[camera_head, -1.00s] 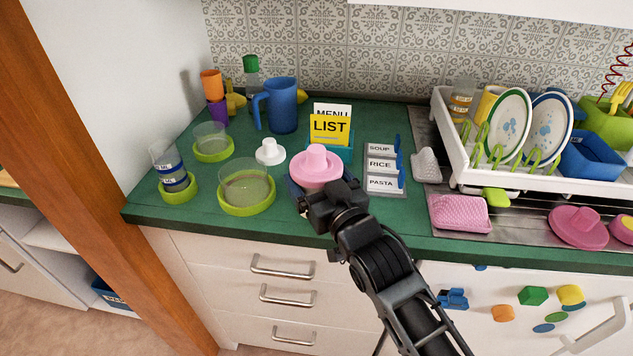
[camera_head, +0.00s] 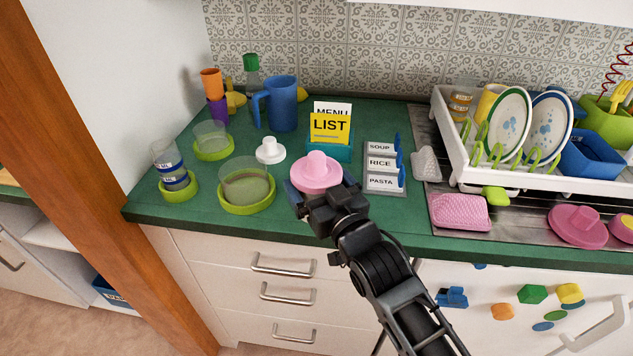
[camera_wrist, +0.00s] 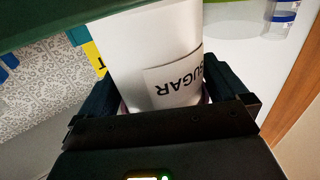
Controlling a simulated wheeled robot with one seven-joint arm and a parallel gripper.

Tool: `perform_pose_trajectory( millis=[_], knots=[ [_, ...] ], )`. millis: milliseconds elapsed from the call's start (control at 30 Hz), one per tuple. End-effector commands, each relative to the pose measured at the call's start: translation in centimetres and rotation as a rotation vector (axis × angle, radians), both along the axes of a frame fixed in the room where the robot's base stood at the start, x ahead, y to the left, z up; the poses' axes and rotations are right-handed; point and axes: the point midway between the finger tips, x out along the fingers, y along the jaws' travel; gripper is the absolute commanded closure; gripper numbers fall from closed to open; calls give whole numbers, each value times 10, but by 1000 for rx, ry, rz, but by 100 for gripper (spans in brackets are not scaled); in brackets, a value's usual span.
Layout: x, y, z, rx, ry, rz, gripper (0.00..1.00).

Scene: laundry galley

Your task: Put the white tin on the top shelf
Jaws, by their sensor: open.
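The white tin (camera_wrist: 155,50) has a SUGAR label and shows upside down in the wrist view. It stands between the fingers of my gripper (camera_wrist: 158,92), which are open on either side of it. In the head view the tin's body is hidden, and a pink knobbed lid (camera_head: 316,171) seems to be its top. My gripper (camera_head: 322,190) is at the front edge of the counter, close around the area under this lid. I cannot tell whether the fingers touch the tin. The top shelf cannot be made out in these views.
The green counter (camera_head: 235,232) holds glass canisters in green bases (camera_head: 247,205), a white lid (camera_head: 270,151), a blue jug (camera_head: 282,103), a LIST sign (camera_head: 330,128) and a label board (camera_head: 383,168). A dish rack (camera_head: 545,183) stands right. A wooden post (camera_head: 80,190) is left.

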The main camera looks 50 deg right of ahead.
Motion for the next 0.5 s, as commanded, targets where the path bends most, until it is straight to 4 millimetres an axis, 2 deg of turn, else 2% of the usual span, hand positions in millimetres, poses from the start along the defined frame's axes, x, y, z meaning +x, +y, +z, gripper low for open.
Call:
perform_pose_trajectory(
  millis=[500],
  knots=[
    [-83, 35, -4, 2, 4, 0, 0]
  ],
)
